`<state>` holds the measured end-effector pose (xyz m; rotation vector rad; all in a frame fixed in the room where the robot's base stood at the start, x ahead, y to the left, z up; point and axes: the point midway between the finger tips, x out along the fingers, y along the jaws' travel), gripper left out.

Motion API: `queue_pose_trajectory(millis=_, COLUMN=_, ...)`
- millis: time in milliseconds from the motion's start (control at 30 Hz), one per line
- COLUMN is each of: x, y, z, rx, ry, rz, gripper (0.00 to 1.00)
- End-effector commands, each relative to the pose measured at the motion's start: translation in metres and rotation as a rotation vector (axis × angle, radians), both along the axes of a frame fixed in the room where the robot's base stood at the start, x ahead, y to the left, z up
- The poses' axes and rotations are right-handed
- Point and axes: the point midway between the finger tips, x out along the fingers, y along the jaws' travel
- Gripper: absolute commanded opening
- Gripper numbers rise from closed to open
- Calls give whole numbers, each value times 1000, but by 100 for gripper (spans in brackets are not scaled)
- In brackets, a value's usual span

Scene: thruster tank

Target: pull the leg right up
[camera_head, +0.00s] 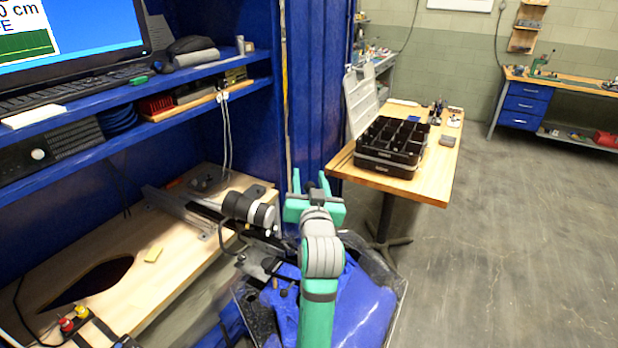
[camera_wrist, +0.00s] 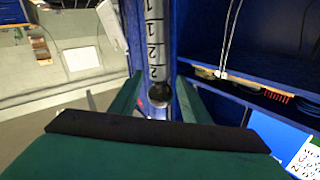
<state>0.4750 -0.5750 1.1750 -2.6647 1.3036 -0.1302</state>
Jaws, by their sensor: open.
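In the wrist view, a grey upright strip with black numbers (camera_wrist: 156,40), perhaps the leg, stands against blue panelling. A dark round knob or end (camera_wrist: 160,94) shows at its lower end in the picture. My gripper (camera_wrist: 159,80) is open, with one green finger to each side of the strip and knob; I cannot tell whether either finger touches. In the head view my gripper (camera_head: 314,188) is open in front of the blue column, and a narrow pale strip (camera_head: 286,90) runs down that column. Part of the leg is hidden behind the gripper.
A black and white cylinder (camera_head: 250,210) on a metal bracket stands close left of my gripper. Shelves with a monitor (camera_head: 70,38) rise at the left. A wooden table (camera_head: 432,185) with a black organiser case (camera_head: 390,147) is to the right. Floor is open at right.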

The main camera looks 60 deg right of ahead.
Motion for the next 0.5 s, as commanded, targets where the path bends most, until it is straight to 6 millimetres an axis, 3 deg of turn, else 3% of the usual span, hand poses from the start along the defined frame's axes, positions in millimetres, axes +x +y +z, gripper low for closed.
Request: queue_pose_trajectory(millis=500, x=-54, y=68, z=1, rx=-3, ry=-2, rz=-2, gripper=43)
